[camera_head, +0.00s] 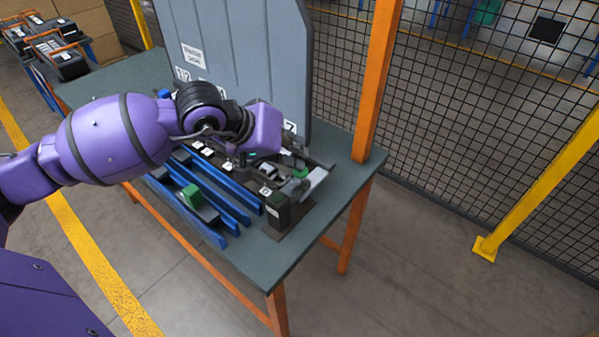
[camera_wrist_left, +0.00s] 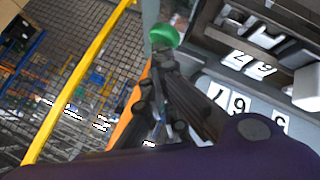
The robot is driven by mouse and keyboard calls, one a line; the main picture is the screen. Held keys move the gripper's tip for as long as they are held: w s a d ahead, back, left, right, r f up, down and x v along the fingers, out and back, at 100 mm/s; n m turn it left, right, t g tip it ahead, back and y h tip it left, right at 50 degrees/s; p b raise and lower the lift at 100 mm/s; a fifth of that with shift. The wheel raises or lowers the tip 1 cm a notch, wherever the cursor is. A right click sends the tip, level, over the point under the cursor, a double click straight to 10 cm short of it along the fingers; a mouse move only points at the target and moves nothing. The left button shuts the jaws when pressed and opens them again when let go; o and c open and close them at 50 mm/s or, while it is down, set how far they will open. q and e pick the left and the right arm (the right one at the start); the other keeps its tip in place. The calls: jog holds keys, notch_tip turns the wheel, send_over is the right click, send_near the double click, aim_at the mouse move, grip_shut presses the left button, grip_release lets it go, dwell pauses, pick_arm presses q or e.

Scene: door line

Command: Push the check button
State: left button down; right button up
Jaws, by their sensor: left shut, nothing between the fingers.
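My left arm reaches in from the left over the workbench (camera_head: 265,255), with its purple wrist above the fixture at the bench's right end. My left gripper (camera_head: 285,160) is small and dark there, partly hidden by the wrist. In the left wrist view the left gripper (camera_wrist_left: 160,62) is shut and empty. A round green button (camera_wrist_left: 165,36), which looks like the check button, shows right beyond the fingertips. I cannot tell whether they touch it. In the head view a small green part (camera_head: 300,173) shows on the fixture beside the gripper. My right gripper is not in view.
Blue rails (camera_head: 238,213) with a green block (camera_head: 191,195) lie left of the fixture. A grey panel (camera_head: 240,60) stands behind. Numbered white labels (camera_wrist_left: 239,105) show in the wrist view. An orange post (camera_head: 375,80) and mesh fence (camera_head: 450,110) stand right. Floor right of the bench is clear.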

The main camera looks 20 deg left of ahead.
pick_arm(q)
jog(key=shift+r, duration=0.15)
notch_tip(320, 180, up, 6)
jog(key=shift+f+p, duration=0.1)
jog(key=shift+p, duration=0.85)
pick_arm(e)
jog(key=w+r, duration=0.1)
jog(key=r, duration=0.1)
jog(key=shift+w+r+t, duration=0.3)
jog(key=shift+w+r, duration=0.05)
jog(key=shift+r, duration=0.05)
